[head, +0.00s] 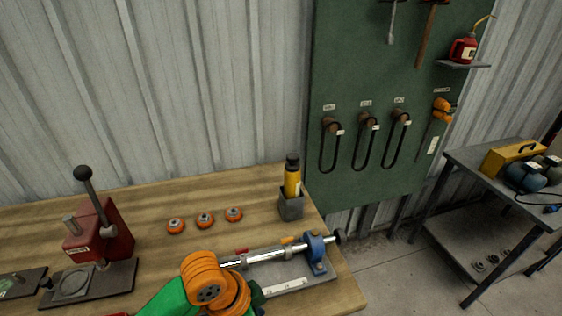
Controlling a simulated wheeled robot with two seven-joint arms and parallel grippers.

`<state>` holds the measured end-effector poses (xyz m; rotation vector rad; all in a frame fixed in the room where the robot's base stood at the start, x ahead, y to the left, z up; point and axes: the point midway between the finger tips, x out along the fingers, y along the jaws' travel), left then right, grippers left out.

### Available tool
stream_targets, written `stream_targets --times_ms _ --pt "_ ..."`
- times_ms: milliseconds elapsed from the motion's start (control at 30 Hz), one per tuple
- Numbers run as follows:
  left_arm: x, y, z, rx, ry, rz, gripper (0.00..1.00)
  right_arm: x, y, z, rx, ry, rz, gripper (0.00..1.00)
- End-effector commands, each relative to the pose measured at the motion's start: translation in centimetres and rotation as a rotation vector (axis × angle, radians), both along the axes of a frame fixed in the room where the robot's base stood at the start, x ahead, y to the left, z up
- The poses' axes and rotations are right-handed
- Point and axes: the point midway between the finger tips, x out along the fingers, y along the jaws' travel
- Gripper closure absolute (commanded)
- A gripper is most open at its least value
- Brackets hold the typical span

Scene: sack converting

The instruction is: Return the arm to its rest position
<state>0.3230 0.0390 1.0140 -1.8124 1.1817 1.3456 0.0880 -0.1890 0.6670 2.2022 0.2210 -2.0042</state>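One of my arms, with a green link and ribbed orange joints, comes in at the bottom middle of the head view over the bench's front part. I see no gripper fingers on it, so I cannot tell whether it holds anything. Its orange joints hide the left end of a steel shaft (270,254) in a fixture with a blue bearing block (317,248). My other arm does not show.
The wooden bench (140,205) carries a red lever press (103,238), several small orange-rimmed rollers (205,220) and a yellow-and-black tool in a grey holder (291,207). Behind is a green board (345,85) with hanging belts. A metal table (470,158) stands right, across open floor.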

Motion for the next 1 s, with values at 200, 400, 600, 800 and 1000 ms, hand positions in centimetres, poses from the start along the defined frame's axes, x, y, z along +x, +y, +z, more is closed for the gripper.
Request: stream_targets --times_ms 200,400,600,800,1000 --pt "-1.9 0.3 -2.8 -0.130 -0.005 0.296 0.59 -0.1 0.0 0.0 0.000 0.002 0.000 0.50" --pt "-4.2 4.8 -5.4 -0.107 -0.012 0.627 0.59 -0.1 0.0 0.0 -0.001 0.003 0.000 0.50" --pt "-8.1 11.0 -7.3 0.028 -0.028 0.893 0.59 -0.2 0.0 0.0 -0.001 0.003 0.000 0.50" --pt "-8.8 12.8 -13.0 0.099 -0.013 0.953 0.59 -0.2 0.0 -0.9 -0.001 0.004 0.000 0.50" --pt "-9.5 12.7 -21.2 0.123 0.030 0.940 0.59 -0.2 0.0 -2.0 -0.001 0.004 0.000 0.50"
